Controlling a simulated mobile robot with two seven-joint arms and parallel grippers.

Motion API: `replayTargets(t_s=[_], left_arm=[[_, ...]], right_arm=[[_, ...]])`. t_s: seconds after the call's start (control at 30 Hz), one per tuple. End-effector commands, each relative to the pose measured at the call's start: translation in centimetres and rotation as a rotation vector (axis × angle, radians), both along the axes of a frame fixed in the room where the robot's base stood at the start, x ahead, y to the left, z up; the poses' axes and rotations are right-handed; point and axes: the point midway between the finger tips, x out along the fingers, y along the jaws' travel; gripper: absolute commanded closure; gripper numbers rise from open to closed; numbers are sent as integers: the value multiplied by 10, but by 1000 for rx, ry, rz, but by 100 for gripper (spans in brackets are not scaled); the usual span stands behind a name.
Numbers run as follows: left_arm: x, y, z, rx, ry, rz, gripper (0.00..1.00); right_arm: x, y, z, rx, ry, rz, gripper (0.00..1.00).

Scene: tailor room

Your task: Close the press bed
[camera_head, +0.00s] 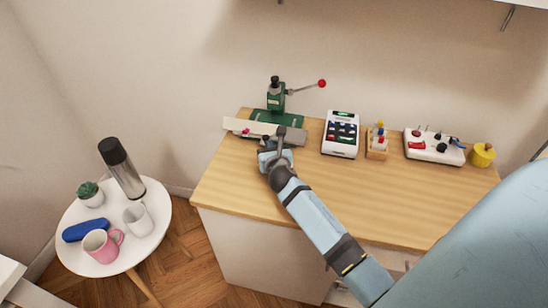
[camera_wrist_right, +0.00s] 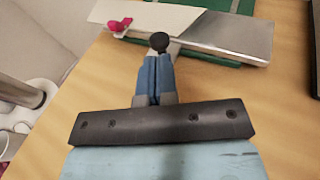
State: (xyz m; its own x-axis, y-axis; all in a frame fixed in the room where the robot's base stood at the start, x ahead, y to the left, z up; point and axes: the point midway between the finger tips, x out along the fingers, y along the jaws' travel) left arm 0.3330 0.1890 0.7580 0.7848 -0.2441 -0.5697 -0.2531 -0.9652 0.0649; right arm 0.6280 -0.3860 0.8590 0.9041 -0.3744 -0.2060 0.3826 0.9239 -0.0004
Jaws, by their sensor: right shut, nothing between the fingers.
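The green press (camera_head: 277,97) stands at the back left of the wooden counter, with a lever ending in a red knob. Its bed, a flat grey metal plate (camera_head: 294,136), lies across the green base; it also shows in the right wrist view (camera_wrist_right: 238,38). A pale flat strip (camera_head: 238,124) with a pink piece (camera_wrist_right: 119,24) lies over the left part. My right gripper (camera_head: 279,147) is at the front edge of the bed, shut and empty. In the wrist view a round black knob (camera_wrist_right: 159,41) appears at its fingertips; whether they touch cannot be told. My left gripper is not in view.
A white keypad device (camera_head: 341,134), a small wooden holder (camera_head: 377,153), a white control box (camera_head: 434,147) and a yellow item (camera_head: 482,155) stand to the right. The counter's front is mostly clear. A round white table (camera_head: 160,215) with cups stands left.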

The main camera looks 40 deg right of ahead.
Motion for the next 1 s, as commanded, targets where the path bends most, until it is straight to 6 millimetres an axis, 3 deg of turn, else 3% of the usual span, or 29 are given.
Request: replayTargets(t_s=[0.2,0.67,1.0], left_arm=[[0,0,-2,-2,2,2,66],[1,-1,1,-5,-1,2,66],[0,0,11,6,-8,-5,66]], right_arm=[[21,-9,-5,1,0,0,100],[26,-12,-5,-1,0,0,100],[67,-60,-4,-4,0,2,100]])
